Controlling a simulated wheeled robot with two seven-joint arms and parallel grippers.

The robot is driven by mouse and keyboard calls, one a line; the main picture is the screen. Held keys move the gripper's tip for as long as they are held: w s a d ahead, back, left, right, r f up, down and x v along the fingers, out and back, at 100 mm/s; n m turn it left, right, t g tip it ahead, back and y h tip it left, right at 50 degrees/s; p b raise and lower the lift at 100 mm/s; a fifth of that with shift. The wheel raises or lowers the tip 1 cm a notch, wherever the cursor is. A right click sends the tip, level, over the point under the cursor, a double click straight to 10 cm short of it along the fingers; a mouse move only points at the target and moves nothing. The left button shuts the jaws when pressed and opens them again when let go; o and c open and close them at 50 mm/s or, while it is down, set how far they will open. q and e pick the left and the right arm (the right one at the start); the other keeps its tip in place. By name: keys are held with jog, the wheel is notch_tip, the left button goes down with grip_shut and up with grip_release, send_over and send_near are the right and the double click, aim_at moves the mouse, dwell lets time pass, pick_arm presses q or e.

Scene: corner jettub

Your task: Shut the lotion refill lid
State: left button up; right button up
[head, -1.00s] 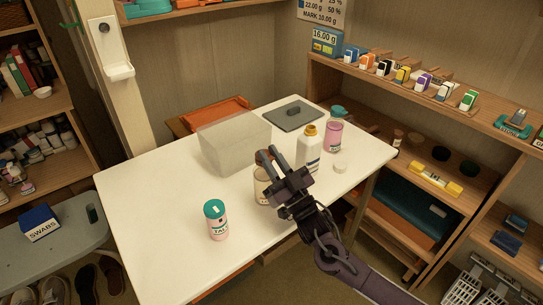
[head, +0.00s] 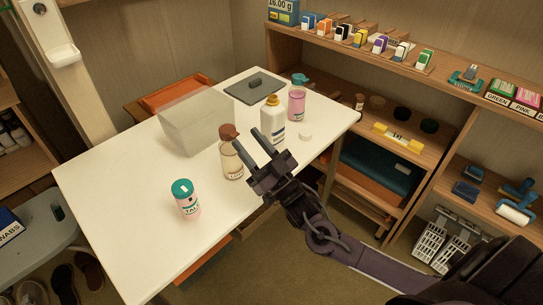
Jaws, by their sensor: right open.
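A clear beige bottle with a brown lid (head: 231,160) stands upright on the white table (head: 125,165). It is likely the lotion refill, but its label is too small to read surely. Its brown lid (head: 229,131) looks tilted up; I cannot tell exactly how far it is open. My right gripper (head: 250,142) is open and empty, just right of this bottle, its fingers pointing toward the back of the table. The fingers look close to the bottle, but I cannot tell whether they touch it. My left gripper is out of view.
A white bottle with a yellow cap (head: 272,125) and a pink bottle with a teal top (head: 297,104) stand behind. The front left is clear.

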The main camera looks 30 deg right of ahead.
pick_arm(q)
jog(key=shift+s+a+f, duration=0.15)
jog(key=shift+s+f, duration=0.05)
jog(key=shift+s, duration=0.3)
pick_arm(e)
jog(key=s+d, duration=0.2)
jog(key=s, duration=0.5)
jog(key=shift+s+d, duration=0.15)
jog(key=shift+d, duration=0.15)
